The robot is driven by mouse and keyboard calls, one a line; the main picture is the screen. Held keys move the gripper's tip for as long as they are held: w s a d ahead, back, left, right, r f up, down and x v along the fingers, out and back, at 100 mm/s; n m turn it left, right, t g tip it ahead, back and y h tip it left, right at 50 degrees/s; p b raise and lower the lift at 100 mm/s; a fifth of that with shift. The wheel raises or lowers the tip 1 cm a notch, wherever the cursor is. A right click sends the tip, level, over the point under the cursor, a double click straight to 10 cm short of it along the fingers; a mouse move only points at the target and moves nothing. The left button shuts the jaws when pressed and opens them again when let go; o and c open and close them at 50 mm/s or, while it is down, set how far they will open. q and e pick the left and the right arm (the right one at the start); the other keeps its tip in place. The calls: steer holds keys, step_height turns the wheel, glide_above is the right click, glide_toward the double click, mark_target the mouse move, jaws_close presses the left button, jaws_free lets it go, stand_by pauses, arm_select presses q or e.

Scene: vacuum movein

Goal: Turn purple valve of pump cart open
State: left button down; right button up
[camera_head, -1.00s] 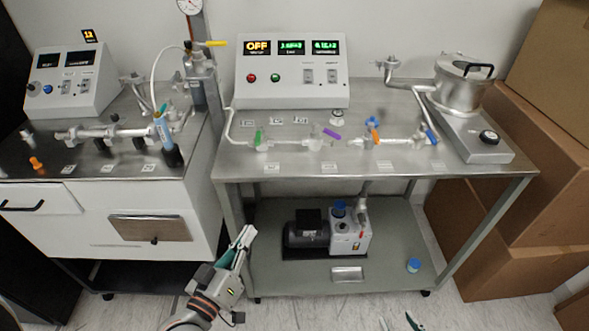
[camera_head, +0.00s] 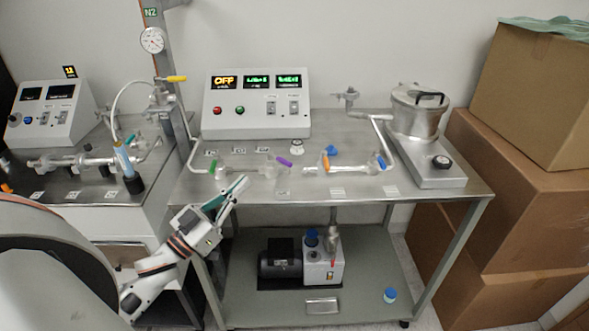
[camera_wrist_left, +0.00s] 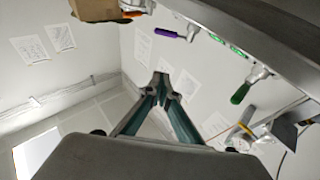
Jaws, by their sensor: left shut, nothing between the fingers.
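The purple valve handle (camera_head: 284,162) sits on the glass line on top of the pump cart (camera_head: 330,200), right of the green valve handle (camera_head: 213,168). My left gripper (camera_head: 243,181) is at the cart's front edge, below and left of the purple handle and apart from it. Its fingers are shut and empty. In the left wrist view the purple handle (camera_wrist_left: 167,33) is above the shut fingertips (camera_wrist_left: 165,85), and the green handle (camera_wrist_left: 239,95) is to their right. My right gripper is out of view.
An orange handle (camera_head: 325,161) and a blue handle (camera_head: 381,162) stand further right on the line. A control box (camera_head: 257,105) reading OFF stands behind. A metal pot (camera_head: 418,112) is at right, beside stacked cardboard boxes (camera_head: 510,190). A pump (camera_head: 322,265) sits on the lower shelf.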

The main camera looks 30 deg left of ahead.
mark_target(280, 161)
arm_select(q)
steer(key=x, duration=0.3)
steer(key=f+x, duration=0.1)
steer(key=x, duration=0.3)
steer(key=f+x, duration=0.1)
steer(key=x, duration=0.2)
steer(key=shift+w+p, duration=0.4)
steer(key=shift+w, duration=0.15)
steer(key=shift+w+d+f, duration=0.2)
steer(key=shift+w+f, duration=0.25)
steer(key=shift+f, duration=0.25)
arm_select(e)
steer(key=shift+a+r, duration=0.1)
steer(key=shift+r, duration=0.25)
arm_select(q)
steer(key=shift+w+d, duration=0.1)
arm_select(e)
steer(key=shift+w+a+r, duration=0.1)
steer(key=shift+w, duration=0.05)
